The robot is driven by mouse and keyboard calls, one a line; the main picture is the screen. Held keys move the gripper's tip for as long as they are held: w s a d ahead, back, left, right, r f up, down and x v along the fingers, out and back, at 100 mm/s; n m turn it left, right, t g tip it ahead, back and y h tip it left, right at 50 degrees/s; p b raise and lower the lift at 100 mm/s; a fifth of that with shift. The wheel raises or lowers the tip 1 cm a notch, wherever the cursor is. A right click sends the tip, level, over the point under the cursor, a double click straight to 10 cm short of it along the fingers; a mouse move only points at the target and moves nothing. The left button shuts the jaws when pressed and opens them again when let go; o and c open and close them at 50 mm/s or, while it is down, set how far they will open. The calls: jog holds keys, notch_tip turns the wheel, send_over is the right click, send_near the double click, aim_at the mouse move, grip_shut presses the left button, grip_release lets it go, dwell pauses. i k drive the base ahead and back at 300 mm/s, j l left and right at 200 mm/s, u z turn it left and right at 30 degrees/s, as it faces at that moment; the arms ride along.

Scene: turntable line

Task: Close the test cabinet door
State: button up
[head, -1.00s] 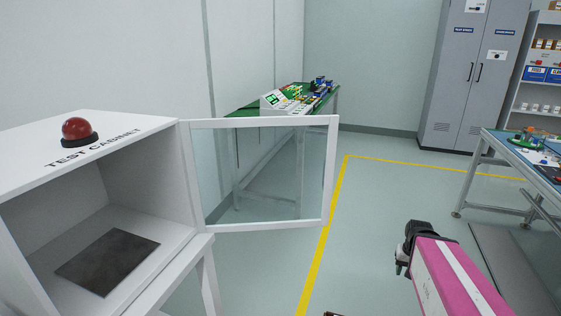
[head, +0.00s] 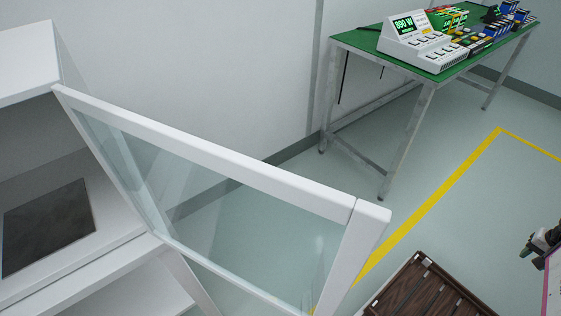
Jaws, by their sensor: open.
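The test cabinet (head: 28,58) is a white box at the left edge, cut off by the picture, with a dark grey plate (head: 48,225) inside. Its door (head: 215,158) has a white frame around clear glass. The door stands wide open, swung out to the right from its hinge side at the cabinet's right front edge. The door's free corner (head: 372,213) is at the middle right. My gripper (head: 528,250) is partly visible at the right edge, open, well to the right of the door and not touching it.
A green-topped bench (head: 345,40) with a white meter (head: 415,38) and several parts stands behind the door. A brown slatted object (head: 425,290) lies low at the bottom. A yellow floor line (head: 440,198) crosses clear floor between bench and gripper.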

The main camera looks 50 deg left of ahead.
aim_at(367, 222)
jog(key=i+u, duration=0.2)
jog(key=u, duration=0.2)
jog(key=i+l+u, duration=0.1)
jog(key=u, duration=0.3)
jog(key=i+l+u, duration=0.2)
jog(key=u, duration=0.25)
jog(key=i+u, duration=0.1)
jog(key=u, duration=3.15)
jog(key=i+l+u, duration=0.5)
jog(key=l, duration=0.2)
jog(key=k, duration=0.1)
